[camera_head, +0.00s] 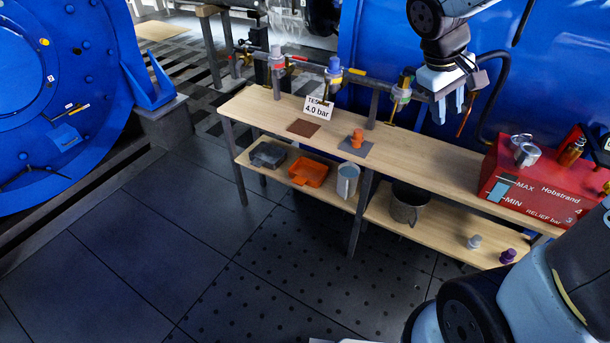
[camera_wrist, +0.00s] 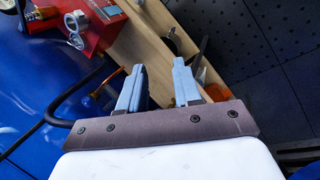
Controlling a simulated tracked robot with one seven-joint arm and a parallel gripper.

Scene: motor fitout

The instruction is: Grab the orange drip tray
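The orange drip tray (camera_head: 309,173) is a shallow open tray on the left part of the bench's lower shelf, under the wooden top. It stands between a grey bin (camera_head: 267,155) and a pale jug (camera_head: 347,181). My gripper (camera_head: 449,108) is above the back of the bench, well to the right of the tray and higher than it. In the wrist view its two pale blue fingers (camera_wrist: 158,78) stand apart with nothing between them. An orange patch (camera_wrist: 208,76) shows beside the right finger there; I cannot tell what it is.
The bench top (camera_head: 425,165) overhangs the shelf. It carries a brown mat (camera_head: 303,128), an orange part (camera_head: 357,139) and a red box (camera_head: 530,185). Valves line its back edge. A metal pot (camera_head: 409,207) stands on the lower shelf. The floor (camera_head: 200,220) in front is clear.

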